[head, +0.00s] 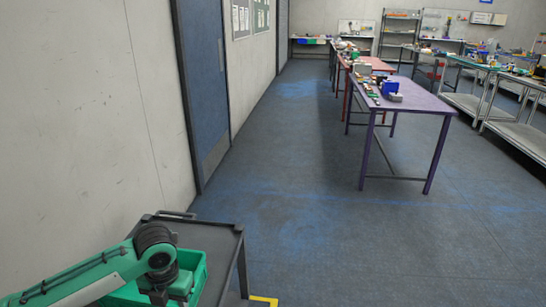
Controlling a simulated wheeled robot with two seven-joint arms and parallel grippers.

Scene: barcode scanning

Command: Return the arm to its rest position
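My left arm comes in from the lower left in the head view, green with a dark wrist joint. Its wrist hangs over a green crate (198,271) on a dark cart (222,242). Only the dark upper part of my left gripper (160,297) shows at the bottom edge, over or inside the crate. Its fingertips are not visible, so I cannot tell whether it is open, shut or holding something. My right arm and gripper are not in view.
A purple table (418,101) with several small items, including a blue box (390,87), stands ahead. Metal workbenches (520,88) line the right. A wall and a blue door (203,75) are on the left. The floor between (300,190) is clear.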

